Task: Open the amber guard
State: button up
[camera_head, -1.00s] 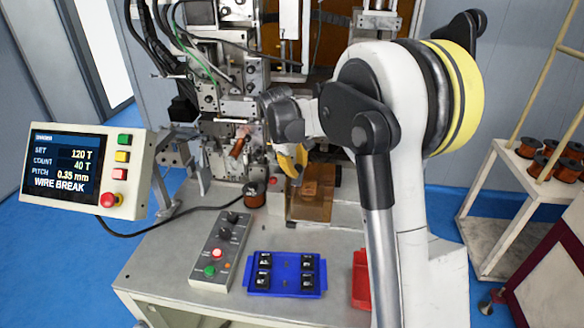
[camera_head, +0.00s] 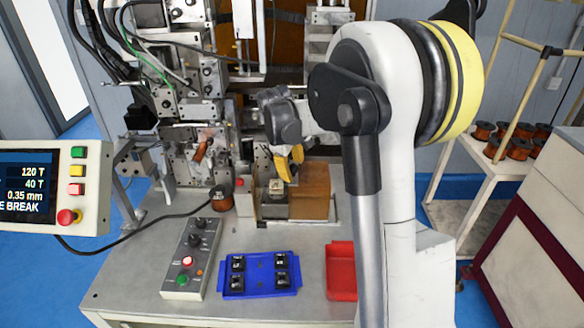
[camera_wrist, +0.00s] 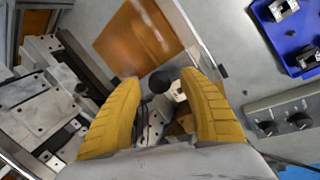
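The amber guard (camera_head: 311,190) is a see-through orange-brown box on the machine bench. It stands right of a small pale part (camera_head: 276,187) on a dark fixture, which shows uncovered. In the wrist view the guard (camera_wrist: 137,38) lies beyond my fingertips. My gripper (camera_head: 290,164) is at the guard's upper left in the head view. In the wrist view its yellow fingers (camera_wrist: 160,80) are spread apart. A round black knob (camera_wrist: 160,82) shows between them, with gaps on both sides. Whether the knob is fixed to the guard is unclear.
A blue tray (camera_head: 259,262) with several black parts and a red bin (camera_head: 341,270) lie at the bench front. A control box (camera_head: 187,265) is left of the tray. The display panel (camera_head: 90,187) is at far left. A spool rack (camera_head: 480,165) stands right.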

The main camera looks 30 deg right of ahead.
jog(key=v, duration=1.2)
jog(key=s+a+f+m+t+y+b, duration=0.1)
jog(key=s+a+f+m+t+b, duration=0.1)
jog(key=s+a+f+b, duration=0.4)
jog(key=s+a+f+m+t+y+b, duration=0.2)
jog(key=s+a+f+b, duration=0.3)
jog(key=s+a+f, duration=0.5)
jog(key=s+a+m+t, duration=0.1)
jog(key=s+a, duration=0.1)
jog(key=s, duration=0.5)
jog(key=shift+a+f+m+b, duration=0.2)
jog(key=shift+f+m+b, duration=0.15)
jog(key=shift+m, duration=0.05)
